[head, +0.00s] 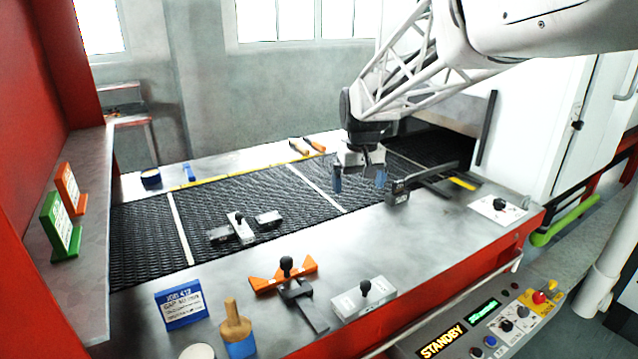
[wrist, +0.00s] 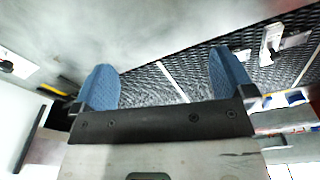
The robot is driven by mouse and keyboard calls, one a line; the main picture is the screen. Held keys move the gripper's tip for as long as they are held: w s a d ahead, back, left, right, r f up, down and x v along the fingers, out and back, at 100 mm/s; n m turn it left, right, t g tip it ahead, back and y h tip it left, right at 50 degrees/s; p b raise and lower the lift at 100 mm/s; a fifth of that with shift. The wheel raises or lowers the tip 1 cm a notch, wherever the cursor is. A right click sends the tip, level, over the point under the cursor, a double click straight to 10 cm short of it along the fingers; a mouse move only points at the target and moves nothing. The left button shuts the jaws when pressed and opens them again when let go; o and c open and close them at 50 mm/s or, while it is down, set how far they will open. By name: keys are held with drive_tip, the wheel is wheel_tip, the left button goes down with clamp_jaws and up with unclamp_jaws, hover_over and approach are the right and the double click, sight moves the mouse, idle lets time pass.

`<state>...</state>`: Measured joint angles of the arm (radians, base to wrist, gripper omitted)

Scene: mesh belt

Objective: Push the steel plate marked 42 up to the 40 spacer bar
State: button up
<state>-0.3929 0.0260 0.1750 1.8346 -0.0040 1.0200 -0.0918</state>
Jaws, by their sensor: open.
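On the mesh belt, a light bar with a black knob (head: 241,228) lies between two small dark-sided steel blocks. One block (head: 220,235) is on its left and the other (head: 268,219) on its right, close to the bar. I cannot read any number on them, so I cannot tell which is the 42 plate or whether the bar is the 40 spacer. The bar also shows at the upper right of the wrist view (wrist: 270,45). My gripper (head: 360,184) is open and empty, with blue fingertips, above the belt to the right of these pieces and apart from them.
An orange-winged gauge (head: 285,279) and a pale knobbed block (head: 365,299) lie on the front ledge. A dark clamp-like block (head: 398,192) stands right of my gripper by the belt's edge. A blue job card (head: 181,304) stands front left. The belt between is clear.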

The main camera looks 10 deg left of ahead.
drive_tip(key=w+a+f+n, duration=0.1)
drive_tip(key=w+a+f, duration=0.2)
drive_tip(key=a, duration=0.3)
drive_tip(key=w+a+f+n, duration=0.1)
drive_tip(key=w+a+f, duration=0.1)
drive_tip(key=w+a, duration=0.35)
drive_tip(key=n+g, duration=0.1)
hover_over(268, 218)
wheel_tip(268, 218, down, 9)
drive_tip(key=shift+d+r, duration=0.15)
drive_tip(key=shift+r, duration=0.05)
drive_tip(key=shift+f, duration=0.1)
drive_tip(key=shift+f, duration=3.8)
drive_tip(key=shift+c, duration=0.2)
drive_tip(key=c, duration=1.1)
drive_tip(key=shift+o, duration=0.2)
drive_tip(key=shift+s, duration=0.1)
